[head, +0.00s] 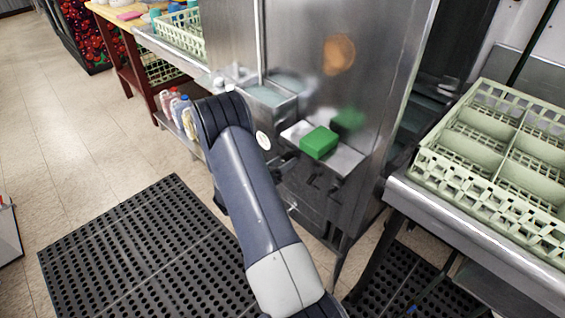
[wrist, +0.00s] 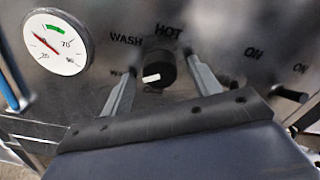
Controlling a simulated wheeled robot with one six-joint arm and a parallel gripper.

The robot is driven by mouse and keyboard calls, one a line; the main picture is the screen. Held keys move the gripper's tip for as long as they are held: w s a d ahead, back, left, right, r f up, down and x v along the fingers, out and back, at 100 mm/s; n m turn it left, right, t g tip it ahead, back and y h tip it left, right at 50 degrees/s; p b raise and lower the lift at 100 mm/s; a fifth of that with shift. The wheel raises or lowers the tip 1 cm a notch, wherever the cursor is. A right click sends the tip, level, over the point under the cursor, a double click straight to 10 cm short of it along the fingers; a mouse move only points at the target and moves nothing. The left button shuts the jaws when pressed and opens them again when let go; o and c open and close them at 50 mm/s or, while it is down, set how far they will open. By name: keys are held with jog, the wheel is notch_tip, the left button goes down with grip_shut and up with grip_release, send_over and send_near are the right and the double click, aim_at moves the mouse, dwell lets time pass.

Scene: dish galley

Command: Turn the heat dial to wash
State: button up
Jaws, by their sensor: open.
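The heat dial (wrist: 160,68) is a round black knob with a white mark on the steel panel, in the middle of the wrist view. WASH is printed up and left of it, HOT above it, and a partly hidden label starting "WA" to its left. The white mark lies at the knob's lower left, towards that partly hidden label, not at WASH. My gripper (wrist: 163,66) is open, with one finger on each side of the dial. I cannot tell whether either finger touches it. In the head view my arm hides the dial.
A gauge (wrist: 57,41) with a red needle is left of the dial, and a black switch (wrist: 290,94) is to the right. A green block (head: 319,142) sits on a steel ledge. A dish rack (head: 500,165) stands on the right counter. Black mats cover the floor.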

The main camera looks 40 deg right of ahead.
jog(key=shift+d, duration=0.15)
jog(key=shift+c, duration=0.3)
jog(key=c, duration=0.9)
jog(key=shift+f+b, duration=0.1)
jog(key=shift+b, duration=0.3)
jog(key=m+b, duration=1.1)
jog(key=b, duration=0.2)
jog(key=shift+w+m, duration=0.1)
jog(key=shift+m, duration=0.2)
jog(key=shift+b, duration=0.4)
